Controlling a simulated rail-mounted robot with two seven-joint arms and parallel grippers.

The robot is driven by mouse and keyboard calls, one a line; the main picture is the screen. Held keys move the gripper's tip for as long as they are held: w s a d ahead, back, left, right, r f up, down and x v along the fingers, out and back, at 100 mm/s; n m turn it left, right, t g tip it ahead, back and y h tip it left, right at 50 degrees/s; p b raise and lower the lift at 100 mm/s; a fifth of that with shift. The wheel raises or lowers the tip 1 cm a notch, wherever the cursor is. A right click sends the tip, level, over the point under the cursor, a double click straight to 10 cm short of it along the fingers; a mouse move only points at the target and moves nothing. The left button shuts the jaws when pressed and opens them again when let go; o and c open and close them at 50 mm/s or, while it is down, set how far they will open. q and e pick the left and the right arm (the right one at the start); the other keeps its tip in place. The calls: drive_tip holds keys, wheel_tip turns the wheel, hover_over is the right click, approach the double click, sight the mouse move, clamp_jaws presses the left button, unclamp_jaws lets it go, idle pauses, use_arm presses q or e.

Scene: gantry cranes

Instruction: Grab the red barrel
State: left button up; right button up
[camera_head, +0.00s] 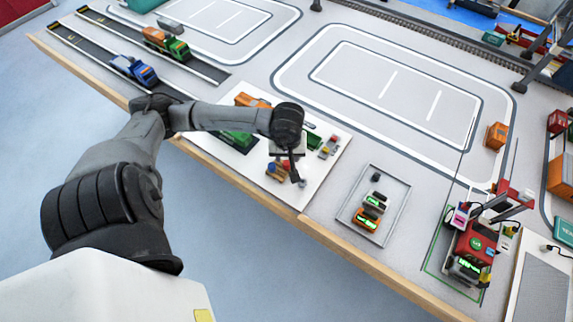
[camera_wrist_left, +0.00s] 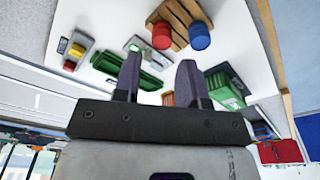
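The red barrel (camera_wrist_left: 162,35) stands on a small wooden pallet (camera_wrist_left: 180,14) beside a blue barrel (camera_wrist_left: 199,37) in the left wrist view. In the head view the red barrel (camera_head: 286,164) shows small and partly covered by my left gripper, with the blue barrel (camera_head: 271,168) to its left. My left gripper (camera_wrist_left: 161,64) is open, its two fingers apart with nothing between them. In the wrist view its fingertips are just below the red barrel in the picture. I cannot tell the exact distance. My right gripper is in neither view.
The pallet is on a white board (camera_head: 321,170) with green and orange models and a small button box (camera_head: 329,147). A tray (camera_head: 350,220) with small containers lies to the right. Toy trucks (camera_head: 166,43) stand on the dark lanes at upper left. The table's wooden edge (camera_head: 330,237) runs close by.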

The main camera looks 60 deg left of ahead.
sight(286, 163)
use_arm(q)
drive_tip(key=shift+a+f+b, duration=0.15)
drive_tip(key=shift+f+b, duration=0.1)
drive_tip(key=shift+f, duration=1.05)
drive_tip(key=shift+a+f+b, duration=0.1)
drive_tip(key=shift+f+b, duration=0.15)
drive_tip(key=shift+f, duration=1.05)
drive_tip(key=c, duration=0.7)
drive_tip(key=shift+r, duration=0.1)
